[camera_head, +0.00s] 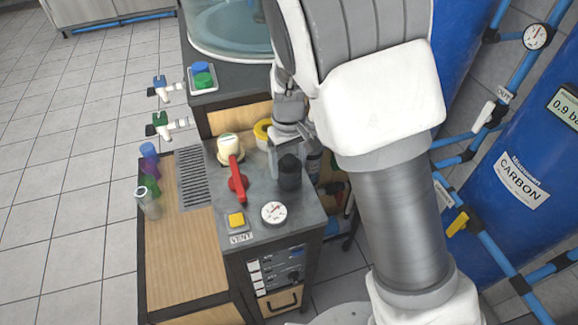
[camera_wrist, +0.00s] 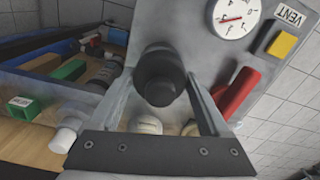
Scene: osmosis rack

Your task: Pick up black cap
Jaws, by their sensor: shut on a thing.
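The black cap (camera_head: 289,172) is a dark cylinder at the right side of the grey bench top. In the wrist view the black cap (camera_wrist: 160,72) is in the centre, with its round end toward the camera. My gripper (camera_head: 291,160) reaches down over it from above, with a finger on either side. In the wrist view my gripper (camera_wrist: 162,88) has both fingers flanking the cap, and it is shut on it. I cannot tell whether the cap is clear of the surface; its underside is hidden.
A red lever (camera_head: 237,178), cream knob (camera_head: 230,147), round gauge (camera_head: 274,213) and yellow button (camera_head: 236,220) are close on the left and front. A yellow ring (camera_head: 263,131) is behind. Coloured vials (camera_head: 149,170) stand on the wooden side. A blue tank (camera_head: 510,190) is at right.

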